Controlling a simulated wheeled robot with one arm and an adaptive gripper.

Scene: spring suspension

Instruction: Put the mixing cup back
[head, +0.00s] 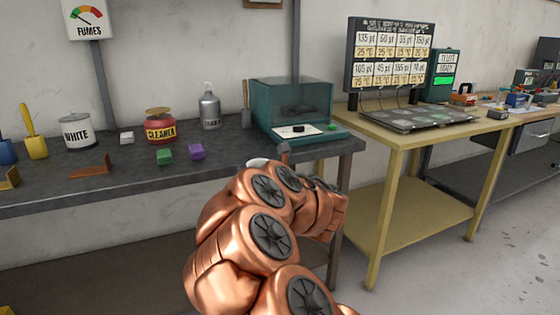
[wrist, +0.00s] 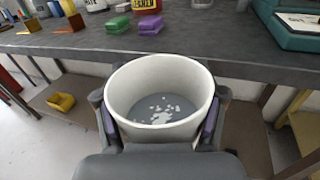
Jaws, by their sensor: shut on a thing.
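The mixing cup (wrist: 160,72) is a white, round, open-topped cup. In the wrist view it sits upright between the two fingers of my gripper (wrist: 158,132), which is shut on its sides. Its floor is grey with white flecks. My gripper holds it in front of the dark workbench (wrist: 240,72), near the front edge. In the head view my copper arm hides most of the gripper, and only a bit of the cup's white rim (head: 258,162) shows.
On the bench stand a white can (head: 77,133), a red cleaner tin (head: 160,130), a grey bottle (head: 209,108), a green block (head: 164,156), a purple block (head: 197,151) and a teal glass-sided box (head: 290,105). A yellow table (head: 400,133) stands to the right.

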